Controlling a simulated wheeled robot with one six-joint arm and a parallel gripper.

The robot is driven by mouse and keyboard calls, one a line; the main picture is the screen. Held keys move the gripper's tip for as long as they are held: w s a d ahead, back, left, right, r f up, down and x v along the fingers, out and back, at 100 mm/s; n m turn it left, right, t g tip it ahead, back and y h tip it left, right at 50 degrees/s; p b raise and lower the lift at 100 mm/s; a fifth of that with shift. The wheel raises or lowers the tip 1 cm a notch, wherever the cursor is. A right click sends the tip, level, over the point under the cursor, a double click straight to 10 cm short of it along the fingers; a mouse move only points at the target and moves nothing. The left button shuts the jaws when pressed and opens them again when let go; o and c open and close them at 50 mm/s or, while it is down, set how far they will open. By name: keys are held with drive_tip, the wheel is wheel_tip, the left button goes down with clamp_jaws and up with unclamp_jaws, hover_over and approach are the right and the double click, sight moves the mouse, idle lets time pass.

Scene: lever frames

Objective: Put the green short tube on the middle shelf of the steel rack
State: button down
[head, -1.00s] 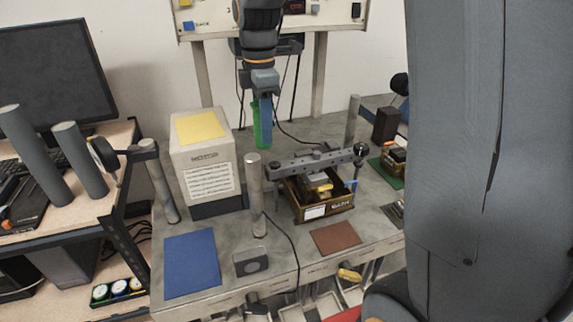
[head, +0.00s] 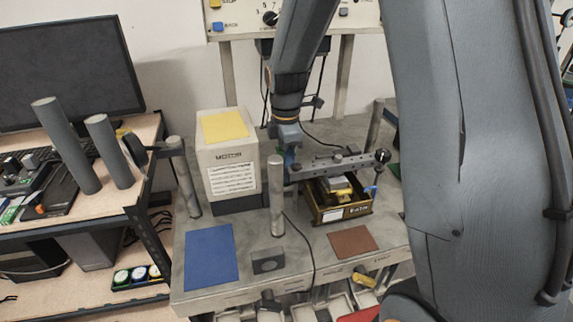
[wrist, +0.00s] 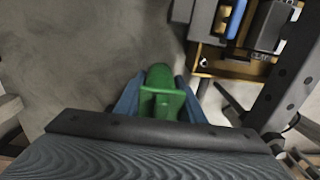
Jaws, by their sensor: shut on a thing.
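My gripper (head: 285,148) is above the grey table, right of the white box and behind the upright grey post. In the wrist view its two blue fingers (wrist: 160,92) are shut on the green short tube (wrist: 162,78), which lies between them and points away from the wrist. In the head view the tube is mostly hidden by the fingers, post and lever bar. I cannot make out a steel rack with a middle shelf in either view.
A perforated lever bar (head: 340,166) on posts stands just right of my gripper, over a brown bin (head: 338,212) of parts. The white box (head: 229,165) is on the left. A blue mat (head: 210,257) and brown mat (head: 352,241) lie in front. Bare table shows around the gripper.

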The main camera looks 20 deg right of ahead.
drive_tip(key=shift+f, duration=0.15)
drive_tip(key=c, duration=1.6)
unclamp_jaws()
drive_tip(key=shift+f, duration=0.1)
drive_tip(key=o, duration=0.4)
